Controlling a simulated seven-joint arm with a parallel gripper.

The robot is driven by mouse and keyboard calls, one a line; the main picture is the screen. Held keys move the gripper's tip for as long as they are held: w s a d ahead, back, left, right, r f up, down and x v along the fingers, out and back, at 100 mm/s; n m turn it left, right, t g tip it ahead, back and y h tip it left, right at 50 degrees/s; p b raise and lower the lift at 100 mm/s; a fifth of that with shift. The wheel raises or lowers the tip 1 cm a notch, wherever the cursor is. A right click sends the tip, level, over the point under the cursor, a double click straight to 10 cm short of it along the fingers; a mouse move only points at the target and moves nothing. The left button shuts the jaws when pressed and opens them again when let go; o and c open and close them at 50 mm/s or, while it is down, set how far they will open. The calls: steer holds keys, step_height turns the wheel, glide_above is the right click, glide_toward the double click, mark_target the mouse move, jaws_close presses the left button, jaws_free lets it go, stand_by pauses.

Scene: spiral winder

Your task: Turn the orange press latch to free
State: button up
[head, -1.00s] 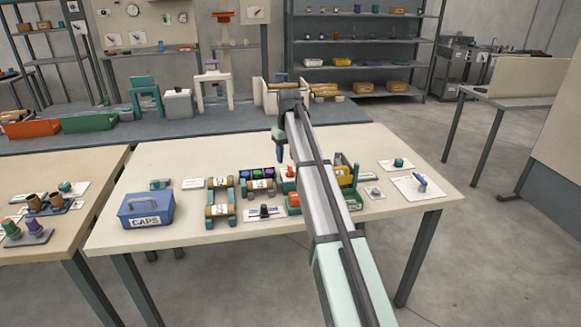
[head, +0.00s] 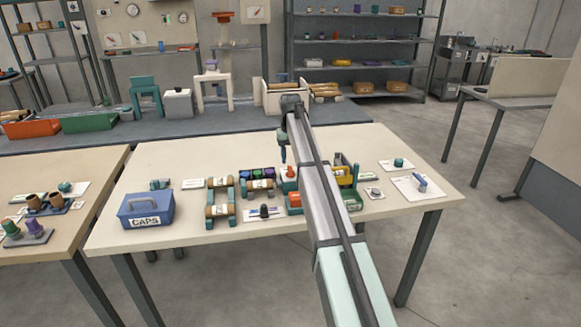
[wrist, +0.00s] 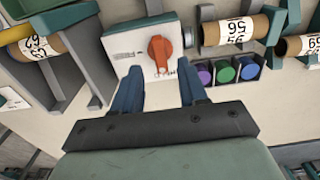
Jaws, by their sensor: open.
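The orange press latch (wrist: 160,52) is a rounded knob with a pointer, on a white plate (wrist: 128,48) with small printed marks in the wrist view. Its pointer end faces down in that view, toward my gripper. My gripper (wrist: 157,75) is open, with its two blue fingers on either side of the latch's lower end and nothing between them. I cannot tell their height above the plate. In the head view the latch (head: 290,171) shows as a small orange spot left of my arm, and my gripper (head: 283,156) hangs above the table behind it.
Numbered cardboard tubes (wrist: 236,30) rest in holders beside the latch plate. Purple, green and blue caps (wrist: 224,72) sit in a rack near the right finger. A yellow-and-green device (head: 343,172) stands right of my arm. A blue CAPS box (head: 146,210) stands at the table's left.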

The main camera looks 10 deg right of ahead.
mark_target(291, 168)
steer(key=shift+f, duration=2.25)
jaws_close()
